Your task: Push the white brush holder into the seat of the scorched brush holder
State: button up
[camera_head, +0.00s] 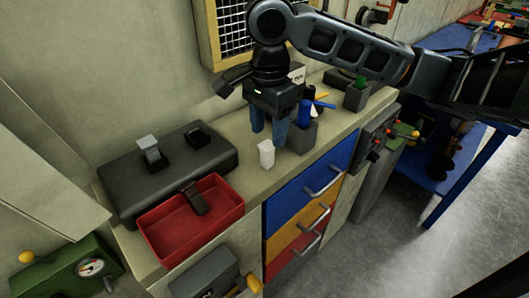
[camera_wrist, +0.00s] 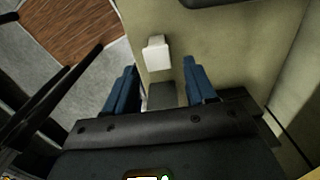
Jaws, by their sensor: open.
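The white brush holder (camera_head: 266,153) stands upright on the workbench, near its front edge. It also shows in the wrist view (camera_wrist: 156,53), beyond the fingertips. My gripper (camera_head: 269,130) is open and empty, its blue fingers pointing down just behind the white holder and apart from it. A dark block (camera_head: 120,184) at the left carries a part with a light grey top (camera_head: 149,148) and a black part (camera_head: 198,138). A dark brownish part (camera_head: 194,199) lies in the red tray (camera_head: 168,250). I cannot tell which seat is the scorched holder's.
Grey pots with pens and tools (camera_head: 303,136) stand right of my gripper, and another grey pot (camera_head: 356,98) stands farther right. Drawers (camera_head: 320,187) are below the bench edge. A yellow-framed grille (camera_head: 211,40) is on the wall. Bench between block and gripper is clear.

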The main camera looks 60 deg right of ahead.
aim_at(267, 145)
jog(key=shift+a+f, duration=0.15)
jog(key=shift+f, duration=1.05)
jog(key=shift+a+f, duration=0.1)
jog(key=shift+f, duration=1.05)
jog(key=shift+c, duration=0.3)
jog(key=c, duration=0.8)
